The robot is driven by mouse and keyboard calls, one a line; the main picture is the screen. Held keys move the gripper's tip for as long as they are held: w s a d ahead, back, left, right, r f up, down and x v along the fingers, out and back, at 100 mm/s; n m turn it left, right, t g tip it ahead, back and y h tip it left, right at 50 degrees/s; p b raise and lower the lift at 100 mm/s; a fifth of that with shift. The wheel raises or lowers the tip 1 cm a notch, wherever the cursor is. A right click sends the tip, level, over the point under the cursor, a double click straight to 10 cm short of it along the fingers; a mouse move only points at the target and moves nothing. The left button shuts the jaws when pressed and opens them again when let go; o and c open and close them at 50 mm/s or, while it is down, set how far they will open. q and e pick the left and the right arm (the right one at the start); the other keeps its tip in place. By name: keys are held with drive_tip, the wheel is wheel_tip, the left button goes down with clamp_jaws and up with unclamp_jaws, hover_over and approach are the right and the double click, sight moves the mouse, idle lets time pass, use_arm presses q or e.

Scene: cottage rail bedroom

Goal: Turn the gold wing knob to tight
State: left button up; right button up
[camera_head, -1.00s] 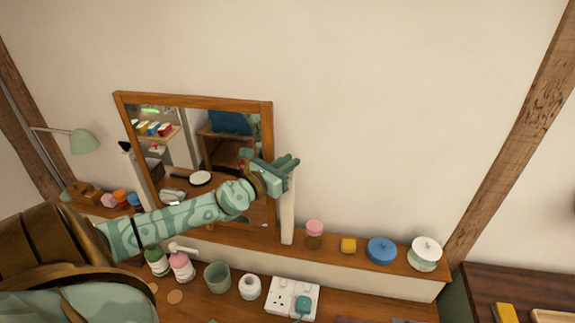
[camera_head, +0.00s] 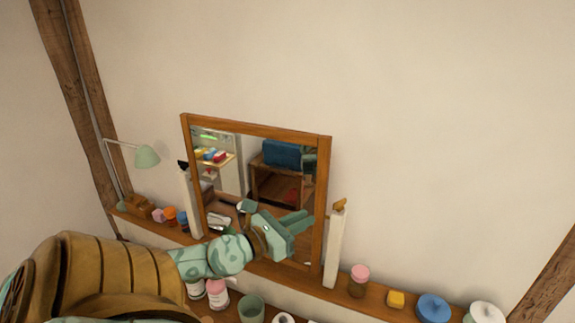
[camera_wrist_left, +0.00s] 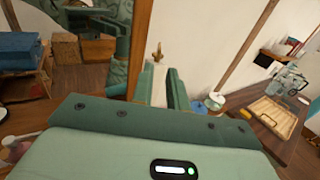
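The gold wing knob (camera_head: 340,204) sits on top of the white post (camera_head: 335,248) at the right side of the wood-framed mirror (camera_head: 258,132). In the left wrist view the gold wing knob (camera_wrist_left: 158,52) stands ahead of the fingers, with the pale post below it. My left gripper (camera_head: 300,222) is in front of the mirror, left of and a little lower than the knob, apart from it. In the left wrist view the fingers (camera_wrist_left: 160,88) are parted with nothing held. My right gripper is in neither view.
A dark knob (camera_head: 183,165) tops the mirror's left post. A pink-lidded jar (camera_head: 359,281), a yellow block (camera_head: 396,299), and a blue lidded pot (camera_head: 433,308) stand on the shelf right of the post. A green lamp (camera_head: 147,156) stands at left. The wall above is clear.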

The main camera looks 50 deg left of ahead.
use_arm(q)
drive_tip(key=s+b, duration=0.1)
drive_tip(key=s, duration=0.2)
drive_tip(key=shift+s+a, duration=0.1)
drive_tip(key=shift+s, duration=0.2)
